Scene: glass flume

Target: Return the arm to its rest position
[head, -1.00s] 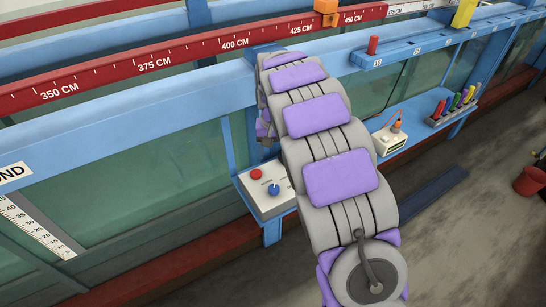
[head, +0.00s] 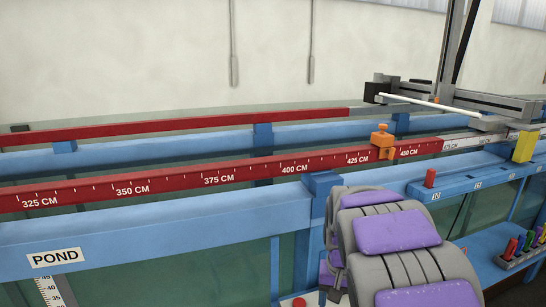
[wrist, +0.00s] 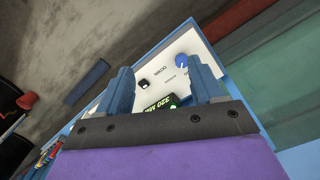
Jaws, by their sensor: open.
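My gripper (wrist: 165,82) shows in the wrist view as two blue fingers spread apart with nothing between them. Beyond the fingers is a white control panel (wrist: 178,58) with a blue knob (wrist: 182,61), a black knob and a green display partly covered by the gripper. I cannot tell how far the fingertips are from the panel. In the head view my grey and purple arm fills the lower right, and the gripper is hidden.
The flume's blue top rail (head: 150,225) and red scale rail (head: 115,191) run across the head view. An orange clamp (head: 382,142) sits on the scale. A red bucket (wrist: 27,100) stands on the floor.

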